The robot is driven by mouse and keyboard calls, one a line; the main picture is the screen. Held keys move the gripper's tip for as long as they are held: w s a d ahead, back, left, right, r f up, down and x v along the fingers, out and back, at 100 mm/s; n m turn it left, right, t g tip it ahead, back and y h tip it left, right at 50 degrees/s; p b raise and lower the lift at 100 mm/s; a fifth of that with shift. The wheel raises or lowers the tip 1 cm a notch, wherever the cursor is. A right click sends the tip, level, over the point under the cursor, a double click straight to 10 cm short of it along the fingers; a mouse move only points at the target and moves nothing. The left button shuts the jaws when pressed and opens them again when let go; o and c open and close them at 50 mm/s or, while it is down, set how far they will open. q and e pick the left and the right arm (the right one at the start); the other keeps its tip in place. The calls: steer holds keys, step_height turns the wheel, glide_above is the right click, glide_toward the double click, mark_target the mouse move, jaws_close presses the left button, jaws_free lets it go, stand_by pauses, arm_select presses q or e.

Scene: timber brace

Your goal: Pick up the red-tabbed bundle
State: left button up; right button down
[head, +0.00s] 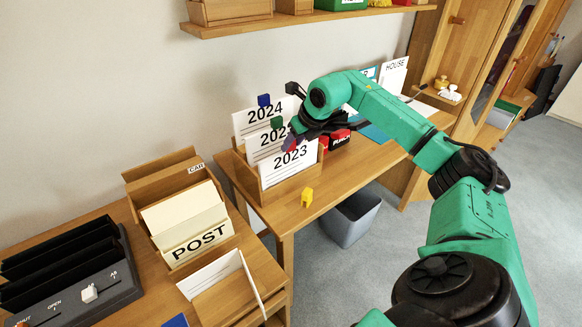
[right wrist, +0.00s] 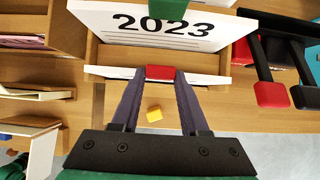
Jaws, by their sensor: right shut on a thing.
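The red-tabbed bundle stands at the front of a wooden file box (head: 295,188) in the head view, its white front card (head: 287,168) facing out. My right gripper (head: 293,139) comes down on it from above and is shut on its red tab (right wrist: 160,72). In the right wrist view the bundle's top edge (right wrist: 205,78) shows on both sides of the tab. It appears to sit in the box still. A green-tabbed bundle (right wrist: 150,30) stands behind it, and a blue-tabbed bundle (head: 250,118) labelled 2024 is at the back. My left gripper is out of view.
A yellow block (head: 307,197) lies by the desk's front edge. A red and black punch (head: 339,139) stands right of the file box. A grey bin (head: 350,217) is below. A POST box (head: 195,237) is on the left desk, and a shelf (head: 300,20) hangs above.

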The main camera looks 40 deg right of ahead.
steer(key=shift+r, duration=0.2)
stand_by(0.3)
step_height(320, 180, up, 11)
steer(key=p, duration=1)
steer(key=shift+f, duration=0.15)
stand_by(0.4)
stand_by(0.4)
